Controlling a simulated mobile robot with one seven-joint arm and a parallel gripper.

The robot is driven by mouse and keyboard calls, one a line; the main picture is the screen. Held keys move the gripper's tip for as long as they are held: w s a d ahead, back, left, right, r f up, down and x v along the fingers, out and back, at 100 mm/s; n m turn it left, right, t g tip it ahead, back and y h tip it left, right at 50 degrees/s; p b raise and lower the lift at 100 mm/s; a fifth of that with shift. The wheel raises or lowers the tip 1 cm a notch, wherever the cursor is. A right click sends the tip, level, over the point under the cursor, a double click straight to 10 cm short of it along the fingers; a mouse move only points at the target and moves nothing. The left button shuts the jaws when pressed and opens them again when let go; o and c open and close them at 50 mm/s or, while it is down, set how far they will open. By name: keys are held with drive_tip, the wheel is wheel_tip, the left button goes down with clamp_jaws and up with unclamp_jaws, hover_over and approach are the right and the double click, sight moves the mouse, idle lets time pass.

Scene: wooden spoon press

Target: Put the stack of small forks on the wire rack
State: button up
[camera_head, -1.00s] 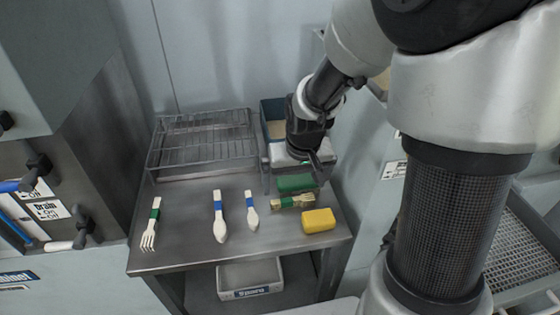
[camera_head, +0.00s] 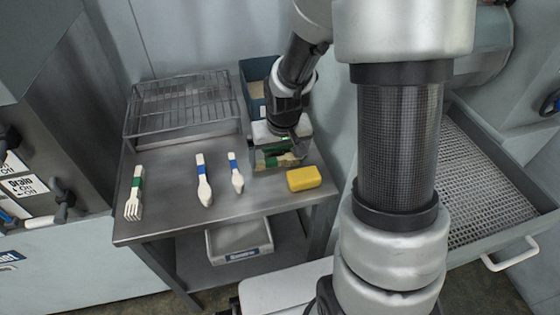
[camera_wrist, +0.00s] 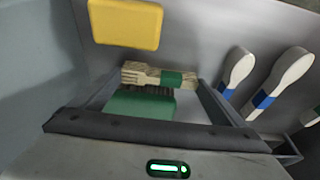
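A short stack of pale wooden forks with a green band (camera_wrist: 172,78) lies beside a green brush (camera_wrist: 140,104), tines toward the left in the wrist view. In the head view this small stack (camera_head: 288,160) is partly hidden by my gripper. My gripper (camera_wrist: 162,84) is open and points down over the stack and brush, its two fingers spread on either side of them. I cannot tell whether a finger touches the stack. The wire rack (camera_head: 185,105) stands at the back left of the metal table and looks empty.
A longer green-banded fork stack (camera_head: 135,197) and two blue-banded spoon stacks (camera_head: 204,182) (camera_head: 236,175) lie on the table (camera_head: 165,225). A yellow sponge (camera_head: 304,179) lies near the right edge. A blue bin (camera_head: 255,90) stands behind my gripper.

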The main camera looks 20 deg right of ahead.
drive_tip(key=c, duration=0.3)
